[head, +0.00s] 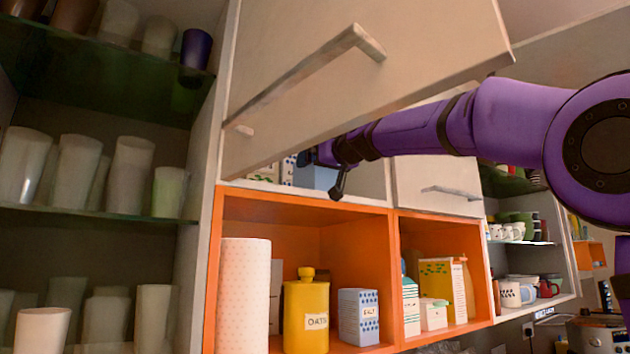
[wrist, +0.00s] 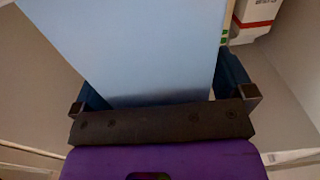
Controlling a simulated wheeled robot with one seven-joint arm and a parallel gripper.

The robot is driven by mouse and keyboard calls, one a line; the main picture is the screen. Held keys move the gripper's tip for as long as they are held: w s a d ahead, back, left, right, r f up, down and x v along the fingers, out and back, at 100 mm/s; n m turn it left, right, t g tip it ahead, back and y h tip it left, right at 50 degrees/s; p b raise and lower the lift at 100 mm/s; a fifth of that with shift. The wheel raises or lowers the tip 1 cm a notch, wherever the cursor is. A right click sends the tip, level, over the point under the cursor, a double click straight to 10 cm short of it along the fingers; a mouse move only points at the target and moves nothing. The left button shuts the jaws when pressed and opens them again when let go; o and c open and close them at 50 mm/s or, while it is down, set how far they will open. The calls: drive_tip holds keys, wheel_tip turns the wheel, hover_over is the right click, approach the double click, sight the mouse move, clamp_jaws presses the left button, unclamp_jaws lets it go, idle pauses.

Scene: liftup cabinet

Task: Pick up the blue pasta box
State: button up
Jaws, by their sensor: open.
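A plain light blue box (wrist: 150,45), which I take to be the blue pasta box, fills the middle of the wrist view. Its label is not visible. In the head view, its pale blue side (head: 316,176) shows inside the upper cabinet, partly hidden by my gripper. My gripper (wrist: 168,85) is open, with one dark finger on each side of the box and the box reaching close to the palm. Whether the fingers touch it is unclear. In the head view my gripper (head: 328,160) reaches in beneath the raised cabinet door (head: 330,75), its fingertips mostly hidden.
The tilted door hangs just above my arm. A white and red box (wrist: 255,18) stands right of the blue box. Below, orange cubbies (head: 310,207) hold a yellow oats canister (head: 306,315) and a salt box (head: 358,317). Glass shelves (head: 100,215) with cups stand left.

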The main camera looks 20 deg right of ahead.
drive_tip(key=shift+w+a, duration=0.1)
drive_tip(key=shift+w, duration=0.4)
drive_tip(key=c, duration=1.2)
drive_tip(key=shift+r, duration=0.1)
drive_tip(key=shift+r, duration=1.75)
drive_tip(key=s+r, duration=0.1)
drive_tip(key=s, duration=1.5)
drive_tip(key=shift+r, duration=0.2)
